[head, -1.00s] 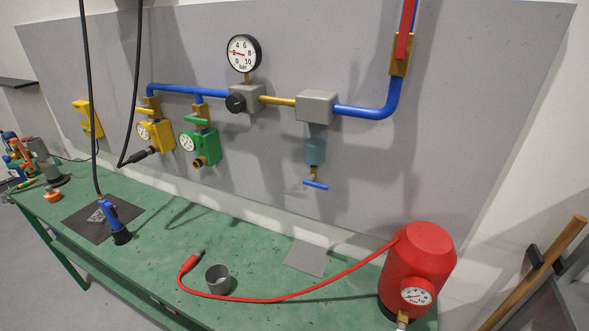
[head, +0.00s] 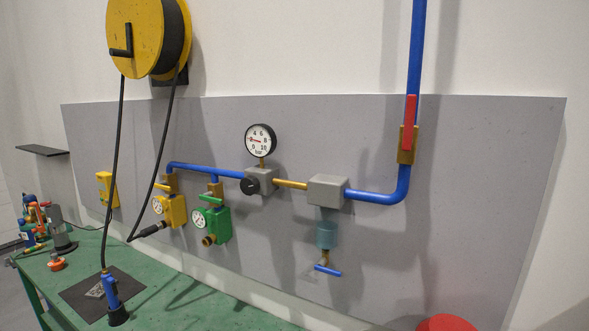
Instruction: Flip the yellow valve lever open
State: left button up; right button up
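The yellow valve lever (head: 163,187) is a short bar on a brass valve below the left end of the blue pipe. It lies roughly sideways, across the upright line of its valve. Under it hangs a yellow block (head: 174,210) with a small round gauge on its front. Neither of my grippers is in the head view, so nothing of mine shows near the lever.
A green lever (head: 211,198) and green block (head: 217,225) hang just right. A black hose (head: 165,146) hangs from the yellow reel (head: 140,38), close left of the yellow block. The green bench (head: 185,293) runs below, carrying a blue tool (head: 112,293).

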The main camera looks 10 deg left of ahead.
aim_at(162, 187)
jog(key=i+j+u, duration=0.1)
jog(key=j+u, duration=0.2)
jog(key=i+j+u, duration=0.25)
jog(key=j+u, duration=0.3)
jog(key=j, duration=0.85)
jog(key=k+u, duration=0.05)
